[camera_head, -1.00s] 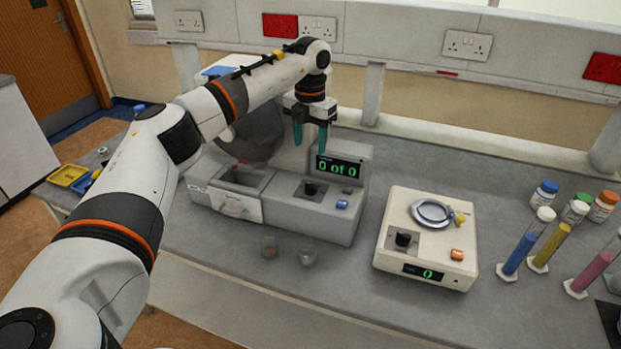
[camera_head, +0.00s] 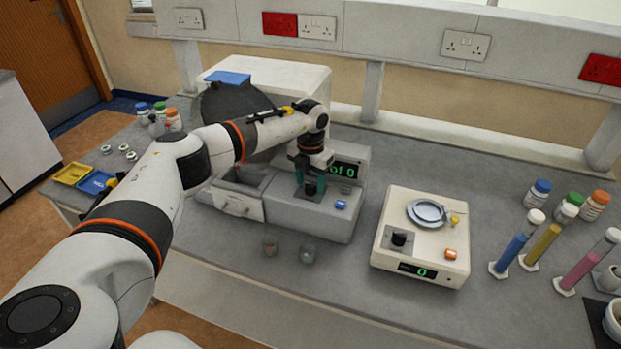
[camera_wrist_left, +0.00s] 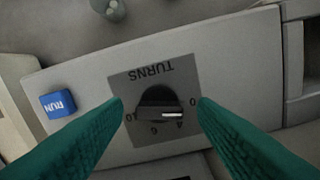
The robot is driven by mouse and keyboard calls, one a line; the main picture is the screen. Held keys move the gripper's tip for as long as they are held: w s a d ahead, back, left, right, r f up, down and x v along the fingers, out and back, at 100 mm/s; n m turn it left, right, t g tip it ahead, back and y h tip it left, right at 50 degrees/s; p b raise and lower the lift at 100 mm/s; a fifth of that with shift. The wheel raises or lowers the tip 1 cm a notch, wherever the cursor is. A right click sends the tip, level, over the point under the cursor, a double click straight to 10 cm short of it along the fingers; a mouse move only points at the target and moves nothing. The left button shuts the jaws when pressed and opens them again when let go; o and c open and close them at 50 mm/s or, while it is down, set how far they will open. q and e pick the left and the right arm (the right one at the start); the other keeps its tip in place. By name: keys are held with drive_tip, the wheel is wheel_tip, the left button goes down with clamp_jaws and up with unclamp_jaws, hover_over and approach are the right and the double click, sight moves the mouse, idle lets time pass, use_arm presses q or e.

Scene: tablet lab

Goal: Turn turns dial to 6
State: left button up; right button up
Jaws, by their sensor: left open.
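The black turns dial (camera_wrist_left: 158,103) sits on a dark plate marked TURNS, upside down in the left wrist view. Its white pointer line faces right, between the 0 and the mark below it. The 6 is below the knob and the 10 at lower left. My left gripper (camera_head: 310,188) points down over the dial, its teal fingers on either side of the knob. In the left wrist view the open fingers (camera_wrist_left: 160,112) appear apart from the knob. The machine's green display (camera_head: 345,170) is partly hidden by the gripper. My right gripper is out of view.
A blue RUN button (camera_wrist_left: 57,104) is beside the dial plate. Two small beakers (camera_head: 308,254) stand in front of the machine. A cream balance (camera_head: 385,262) with its own black knob is to the right, then coloured cylinders (camera_head: 512,250) and capped bottles (camera_head: 538,193).

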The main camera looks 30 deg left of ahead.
use_arm(q)
drive_tip(key=shift+c, duration=0.2)
drive_tip(key=c, duration=0.9)
drive_tip(key=shift+c, duration=0.2)
